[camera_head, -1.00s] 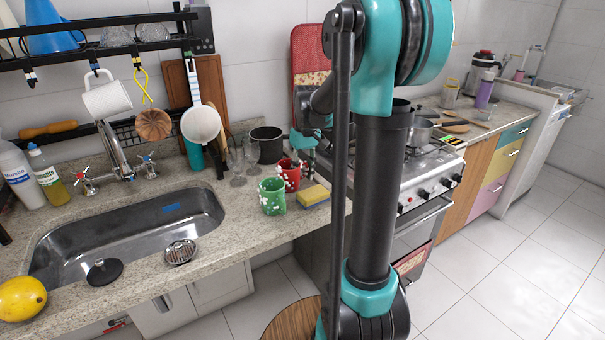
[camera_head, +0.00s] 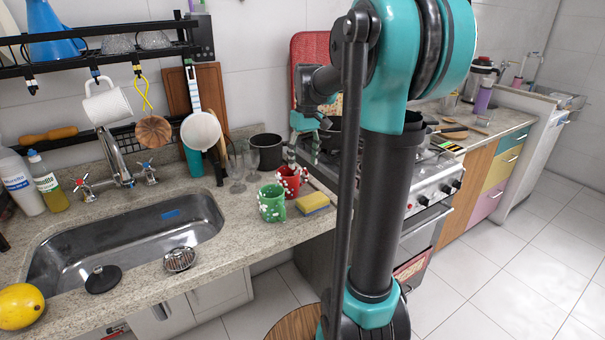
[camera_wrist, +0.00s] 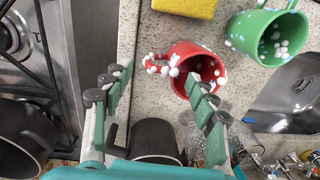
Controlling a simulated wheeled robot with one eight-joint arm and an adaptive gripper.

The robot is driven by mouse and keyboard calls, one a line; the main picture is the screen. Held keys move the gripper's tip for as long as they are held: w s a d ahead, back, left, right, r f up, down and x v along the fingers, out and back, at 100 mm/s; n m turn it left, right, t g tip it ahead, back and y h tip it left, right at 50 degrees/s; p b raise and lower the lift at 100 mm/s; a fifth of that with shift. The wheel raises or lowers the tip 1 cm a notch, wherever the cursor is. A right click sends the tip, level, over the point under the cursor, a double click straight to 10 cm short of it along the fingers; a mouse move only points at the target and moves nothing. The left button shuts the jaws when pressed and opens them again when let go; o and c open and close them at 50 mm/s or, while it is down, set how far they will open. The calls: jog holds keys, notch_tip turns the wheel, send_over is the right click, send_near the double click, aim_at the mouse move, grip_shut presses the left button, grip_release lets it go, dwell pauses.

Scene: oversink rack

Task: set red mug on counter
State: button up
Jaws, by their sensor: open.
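The red mug (camera_head: 288,182) with white dots stands on the granite counter (camera_head: 240,236), just behind the green mug (camera_head: 271,204). In the wrist view the red mug (camera_wrist: 187,62) has its handle towards the left. My gripper (camera_head: 304,158) is open and empty above the counter, behind and slightly right of the red mug. In the wrist view, my gripper's right finger (camera_wrist: 162,92) overlaps part of the mug and its left finger is apart from it. I cannot tell whether that finger touches the mug.
A yellow sponge (camera_head: 312,203) lies right of the mugs. A dark pot (camera_head: 267,152) and clear glasses (camera_head: 240,168) stand behind and left. The stove (camera_head: 428,196) is to the right and the sink (camera_head: 130,238) to the left. Bare counter lies in front of the green mug.

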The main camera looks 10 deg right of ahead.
jog(key=shift+d+r, duration=0.15)
jog(key=shift+r, duration=2.1)
